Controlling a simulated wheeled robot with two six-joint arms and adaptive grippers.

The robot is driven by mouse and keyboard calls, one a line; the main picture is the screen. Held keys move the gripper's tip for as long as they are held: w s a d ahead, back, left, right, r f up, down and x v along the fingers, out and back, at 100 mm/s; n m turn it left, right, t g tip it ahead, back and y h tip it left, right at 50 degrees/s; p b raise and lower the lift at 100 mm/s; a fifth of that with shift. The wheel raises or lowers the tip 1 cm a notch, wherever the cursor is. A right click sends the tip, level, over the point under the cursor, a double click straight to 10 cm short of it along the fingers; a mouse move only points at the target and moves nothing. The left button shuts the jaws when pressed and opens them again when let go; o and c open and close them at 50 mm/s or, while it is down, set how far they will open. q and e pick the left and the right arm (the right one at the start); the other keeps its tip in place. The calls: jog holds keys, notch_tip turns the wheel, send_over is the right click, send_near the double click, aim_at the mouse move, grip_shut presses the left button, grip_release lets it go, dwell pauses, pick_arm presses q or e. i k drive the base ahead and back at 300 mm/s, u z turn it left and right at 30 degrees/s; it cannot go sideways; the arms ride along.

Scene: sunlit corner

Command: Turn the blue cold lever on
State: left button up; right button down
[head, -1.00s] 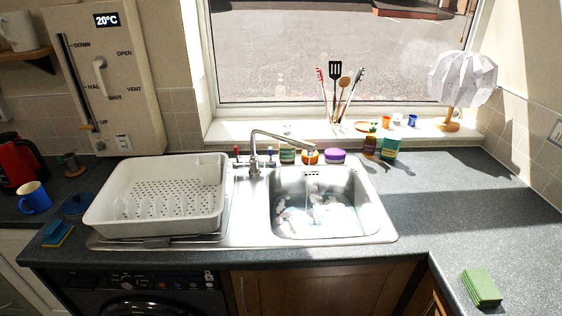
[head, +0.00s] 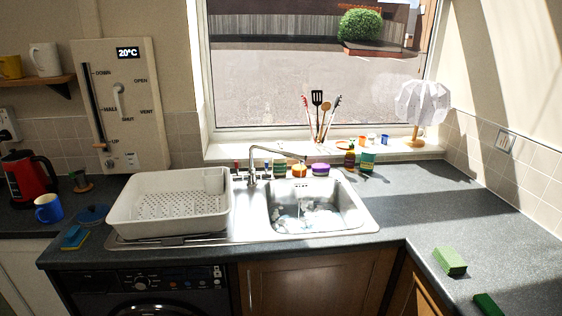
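The blue cold lever (head: 267,164) is a small upright handle on the right side of the chrome tap (head: 252,176), behind the sink. A red lever (head: 237,166) stands on the tap's left side. The spout reaches right over the sink basin (head: 318,224). A faint thin vertical streak shows below the spout, and whitish shapes lie in the basin. The levers are too small to tell their exact angle. Neither of my grippers is in view, and nothing touches the tap.
A white dish rack (head: 165,228) stands left of the sink. Jars, such as an orange one (head: 299,171), stand close right of the blue lever. A blue mug (head: 48,208) and red kettle (head: 30,178) are far left. The right worktop has a green block (head: 450,261) and free room.

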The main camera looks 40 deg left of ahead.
aim_at(265, 177)
jog(key=u, duration=0.75)
jog(key=i, duration=1.35)
jog(key=u, duration=1.2)
